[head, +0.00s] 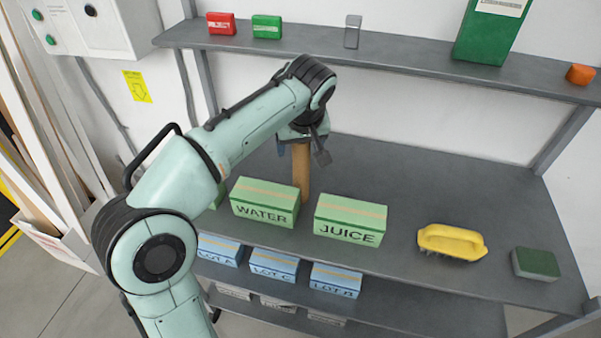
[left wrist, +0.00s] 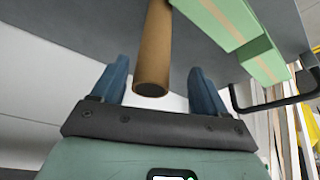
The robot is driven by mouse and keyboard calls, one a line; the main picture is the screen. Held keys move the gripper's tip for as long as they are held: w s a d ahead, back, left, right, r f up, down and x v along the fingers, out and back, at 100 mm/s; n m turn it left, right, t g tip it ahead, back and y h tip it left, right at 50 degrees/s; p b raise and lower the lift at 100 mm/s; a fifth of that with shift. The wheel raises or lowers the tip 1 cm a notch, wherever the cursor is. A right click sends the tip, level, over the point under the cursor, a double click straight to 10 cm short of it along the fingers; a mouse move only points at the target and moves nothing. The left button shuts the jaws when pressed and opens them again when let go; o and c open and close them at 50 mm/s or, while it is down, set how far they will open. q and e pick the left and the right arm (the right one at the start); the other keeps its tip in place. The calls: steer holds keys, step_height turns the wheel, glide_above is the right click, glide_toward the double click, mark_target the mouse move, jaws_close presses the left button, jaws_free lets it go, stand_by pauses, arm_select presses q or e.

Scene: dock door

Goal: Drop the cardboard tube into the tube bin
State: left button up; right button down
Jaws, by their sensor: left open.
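The brown cardboard tube (head: 301,175) stands upright on the grey shelf, behind the green WATER and JUICE boxes. My left gripper (head: 301,150) is at the tube's upper end, open. In the left wrist view, the tube (left wrist: 154,45) lies between the blue fingers of my left gripper (left wrist: 158,72), with a gap on each side. A white bin (head: 62,248) with long upright strips in it stands on the floor at the left; I cannot tell whether it is the tube bin. My right gripper is not in view.
The WATER box (head: 264,203) and JUICE box (head: 350,220) stand close in front of the tube. A yellow brush (head: 450,241) and a green block (head: 536,263) are to the right. An upper shelf (head: 400,60) runs along the wall. Bare shelf lies right of the tube.

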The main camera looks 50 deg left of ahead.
mark_target(301, 172)
arm_select(q)
steer(key=x, duration=0.4)
steer(key=shift+w+d, duration=0.3)
steer(key=shift+w, duration=0.1)
steer(key=shift+a+f, duration=0.2)
steer(key=shift+f, duration=0.3)
jaws_close()
steer(key=shift+w, duration=0.1)
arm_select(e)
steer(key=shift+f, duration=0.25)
arm_select(q)
steer(key=shift+r, duration=0.2)
